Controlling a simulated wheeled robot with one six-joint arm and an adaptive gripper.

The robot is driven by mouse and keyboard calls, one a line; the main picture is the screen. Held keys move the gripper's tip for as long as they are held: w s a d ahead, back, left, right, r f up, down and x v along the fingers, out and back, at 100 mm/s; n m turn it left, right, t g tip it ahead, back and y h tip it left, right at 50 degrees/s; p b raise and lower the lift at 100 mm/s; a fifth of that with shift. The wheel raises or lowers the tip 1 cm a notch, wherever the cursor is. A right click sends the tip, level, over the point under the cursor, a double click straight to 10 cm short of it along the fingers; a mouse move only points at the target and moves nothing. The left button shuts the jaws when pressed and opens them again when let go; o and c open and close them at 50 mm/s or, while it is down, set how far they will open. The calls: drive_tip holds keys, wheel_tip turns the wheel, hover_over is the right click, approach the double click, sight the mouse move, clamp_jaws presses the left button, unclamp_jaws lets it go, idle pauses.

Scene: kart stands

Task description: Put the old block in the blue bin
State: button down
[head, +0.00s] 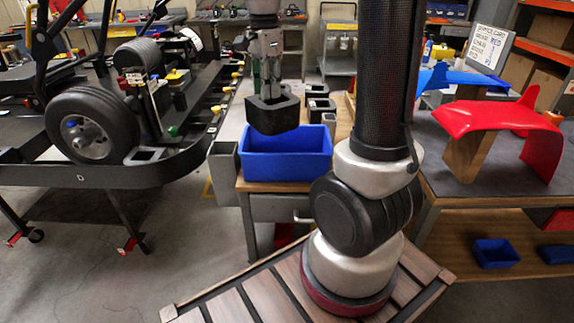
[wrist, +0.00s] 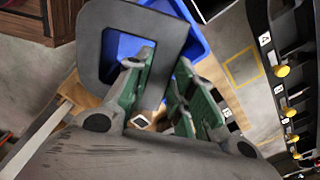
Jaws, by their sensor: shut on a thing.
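The old block (head: 273,116) is a dark, hollow block with a square opening, hanging in the air above the blue bin (head: 285,166). My gripper (head: 268,82) points down and is shut on one wall of the block. In the wrist view, the green-padded fingers (wrist: 162,85) lie on either side of that wall of the block (wrist: 92,38), one finger reaching into its opening. The bin's blue wall (wrist: 196,42) shows behind the block there. The bin stands on a small wooden-topped cart. The bin's inner floor is mostly hidden in the head view.
Several similar dark blocks (head: 318,106) stand behind the bin. A kart with a black tyre (head: 92,125) sits on a stand at the left. At the right, a table carries a red body panel (head: 500,122) and a blue one. A grey box (head: 224,165) adjoins the cart's left side.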

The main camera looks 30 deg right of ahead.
drive_tip(key=n, duration=0.2)
drive_tip(key=r+n, duration=0.1)
drive_tip(key=n, duration=0.3)
drive_tip(key=shift+s+d+r, duration=0.15)
drive_tip(key=shift+d+r, duration=0.05)
drive_tip(key=shift+r, duration=0.15)
drive_tip(key=n, duration=0.4)
drive_tip(key=shift+s+d+r+n, duration=0.15)
drive_tip(key=shift+r+n, duration=0.15)
drive_tip(key=shift+r, duration=0.1)
wheel_tip(320, 180, down, 18)
drive_tip(key=shift+r, duration=0.1)
drive_tip(key=c, duration=1.2)
unclamp_jaws()
drive_tip(key=shift+c, duration=0.2)
